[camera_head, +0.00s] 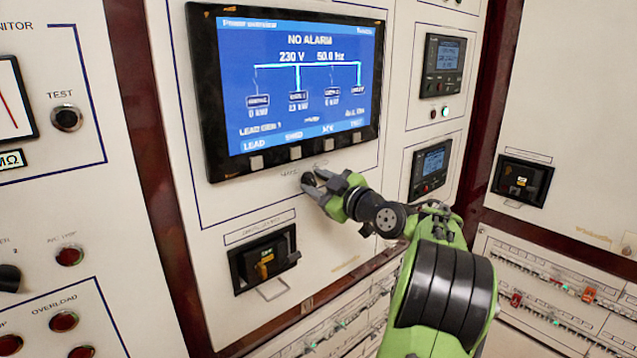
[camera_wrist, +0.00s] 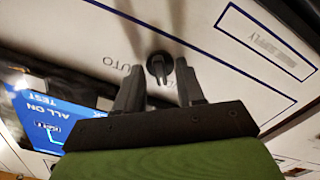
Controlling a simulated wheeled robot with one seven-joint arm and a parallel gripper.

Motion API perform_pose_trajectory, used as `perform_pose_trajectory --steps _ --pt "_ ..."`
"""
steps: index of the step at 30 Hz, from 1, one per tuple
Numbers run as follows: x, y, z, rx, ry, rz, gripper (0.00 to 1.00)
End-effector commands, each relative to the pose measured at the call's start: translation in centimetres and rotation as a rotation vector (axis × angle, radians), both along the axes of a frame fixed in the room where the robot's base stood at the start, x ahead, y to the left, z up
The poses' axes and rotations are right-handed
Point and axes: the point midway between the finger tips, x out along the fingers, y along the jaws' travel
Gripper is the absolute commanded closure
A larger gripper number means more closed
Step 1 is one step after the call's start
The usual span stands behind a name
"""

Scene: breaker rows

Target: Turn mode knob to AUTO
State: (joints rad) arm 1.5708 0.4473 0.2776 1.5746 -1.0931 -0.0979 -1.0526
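The mode knob (camera_head: 308,178) is a small black knob on the pale panel below the large screen, partly hidden by my gripper in the head view. In the wrist view the knob (camera_wrist: 160,67) shows a dark round base with a narrow grip; lettering that seems to read AUTO (camera_wrist: 127,62) is beside it. My gripper (camera_head: 318,185) is at the knob in the head view. In the wrist view my gripper (camera_wrist: 160,84) has its two dark fingers apart, one on each side of the knob's line, with visible gaps. I cannot tell whether either finger touches it.
The large blue screen (camera_head: 297,85) with a row of buttons sits just above. A black breaker (camera_head: 264,258) with a wire handle is below left. Smaller meters (camera_head: 431,168) are to the right. Dark red posts (camera_head: 150,160) separate the panels.

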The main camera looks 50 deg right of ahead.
Motion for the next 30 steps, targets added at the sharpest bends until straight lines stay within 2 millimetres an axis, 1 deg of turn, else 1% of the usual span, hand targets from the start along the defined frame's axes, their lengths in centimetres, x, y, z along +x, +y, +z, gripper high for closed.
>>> perform_pose_trajectory --steps 3,4,11,23,30 --pt "-0.03 0.0 -0.04 0.0 0.0 0.0 0.62" --pt "-0.03 0.0 -0.04 0.0 0.0 0.0 0.65" --pt "-0.06 0.01 -0.05 0.001 0.0 0.001 1.0" --pt "-0.06 0.03 -0.06 0.032 -0.006 0.0 1.0" --pt "-0.05 0.03 -0.06 0.16 -0.033 0.001 1.0"
